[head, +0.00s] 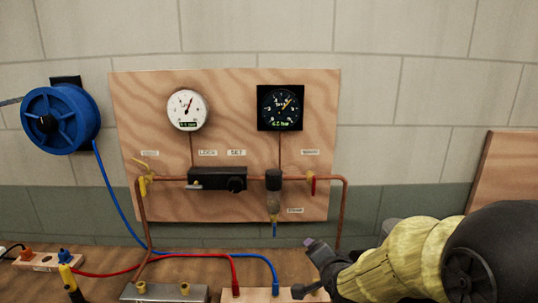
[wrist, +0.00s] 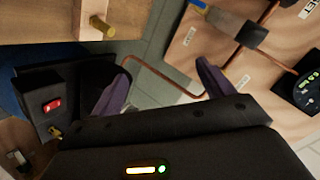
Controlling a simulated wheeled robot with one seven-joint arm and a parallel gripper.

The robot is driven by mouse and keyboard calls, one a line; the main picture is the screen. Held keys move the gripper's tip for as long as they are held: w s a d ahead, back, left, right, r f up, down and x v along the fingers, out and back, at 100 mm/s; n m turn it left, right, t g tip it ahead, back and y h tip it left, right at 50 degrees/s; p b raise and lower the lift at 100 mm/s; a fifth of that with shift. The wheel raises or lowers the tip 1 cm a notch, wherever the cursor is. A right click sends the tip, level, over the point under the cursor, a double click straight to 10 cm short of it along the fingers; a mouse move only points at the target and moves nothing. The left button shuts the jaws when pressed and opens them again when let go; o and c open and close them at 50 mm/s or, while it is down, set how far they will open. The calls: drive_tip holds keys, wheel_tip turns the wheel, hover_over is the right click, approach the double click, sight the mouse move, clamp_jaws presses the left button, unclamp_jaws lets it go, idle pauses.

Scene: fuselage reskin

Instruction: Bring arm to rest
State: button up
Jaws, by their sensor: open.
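My arm, in a yellowish sleeve, reaches in from the lower right of the head view, with my gripper (head: 312,258) in front of the lower right of the wooden gauge panel (head: 230,85). In the wrist view my gripper (wrist: 162,84) shows two purple-tipped fingers spread wide apart, with nothing between them. A copper pipe (wrist: 165,78) passes behind the gap between the fingers. Whether the gripper touches anything is not clear.
The panel carries a white gauge (head: 187,110), a black gauge (head: 280,107) and a black regulator block (head: 217,179). A blue hose reel (head: 60,118) hangs at left. Blue and red hoses lie across the wooden bench (head: 190,270). A metal block (head: 163,293) sits at the front.

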drive_tip(key=s+f+n+g+p, duration=0.1)
drive_tip(key=s+n+g, duration=0.3)
drive_tip(key=s, duration=0.4)
drive_tip(key=s+d+f+n+g+p, duration=0.1)
drive_tip(key=s+f+n+g, duration=0.3)
drive_tip(key=s, duration=0.5)
drive_tip(key=shift+s+d+n+g+h+p, duration=0.3)
drive_tip(key=shift+n+g+p, duration=0.45)
drive_tip(key=shift+n, duration=0.45)
